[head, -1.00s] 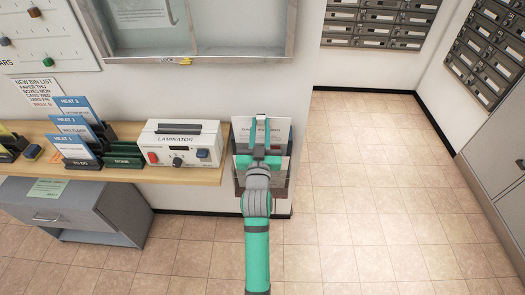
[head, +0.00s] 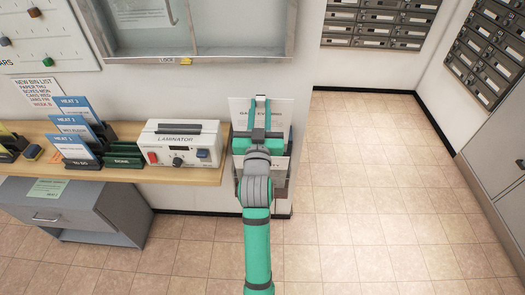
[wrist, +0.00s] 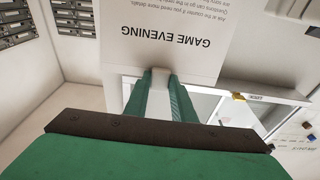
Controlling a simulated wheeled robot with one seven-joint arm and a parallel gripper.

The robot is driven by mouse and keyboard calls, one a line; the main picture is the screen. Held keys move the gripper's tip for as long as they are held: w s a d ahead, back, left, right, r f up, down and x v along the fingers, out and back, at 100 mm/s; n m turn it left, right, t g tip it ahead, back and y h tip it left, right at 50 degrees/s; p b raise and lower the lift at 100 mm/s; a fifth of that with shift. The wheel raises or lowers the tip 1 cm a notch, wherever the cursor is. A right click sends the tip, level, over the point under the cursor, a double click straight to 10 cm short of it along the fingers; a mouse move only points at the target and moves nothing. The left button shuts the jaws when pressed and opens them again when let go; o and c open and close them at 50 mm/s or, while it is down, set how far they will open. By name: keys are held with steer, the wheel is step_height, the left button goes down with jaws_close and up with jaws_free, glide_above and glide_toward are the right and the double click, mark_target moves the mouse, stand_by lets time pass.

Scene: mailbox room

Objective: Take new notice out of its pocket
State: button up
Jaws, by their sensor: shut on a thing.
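The new notice is a white sheet (head: 285,108) headed "GAME EVENING". It stands upright against the wall, right of the bench. In the wrist view the notice (wrist: 185,35) appears upside down, with its heading and small print facing me. My gripper (head: 260,101) is shut on the notice's upper edge; its green fingers (wrist: 160,80) meet the sheet in the wrist view. The dark pocket (head: 280,186) is on the wall just below, mostly behind my wrist. The notice's lower edge is hidden, so I cannot tell whether it is clear of the pocket.
A white laminator (head: 180,143) stands at the bench's right end, close to my gripper. A framed glass case (head: 190,52) hangs above, with a yellow lock tag (head: 186,61). Blue cards in holders (head: 75,125) stand farther left. The tiled floor at right is clear.

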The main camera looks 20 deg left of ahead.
step_height(320, 180, up, 7)
steer(key=s, duration=0.1)
steer(key=shift+d, duration=0.15)
stand_by(0.4)
steer(key=shift+v, duration=1.65)
steer(key=r+v, duration=0.1)
steer(key=v, duration=0.5)
steer(key=shift+s+r, duration=0.2)
steer(key=shift+s, duration=0.3)
stand_by(0.4)
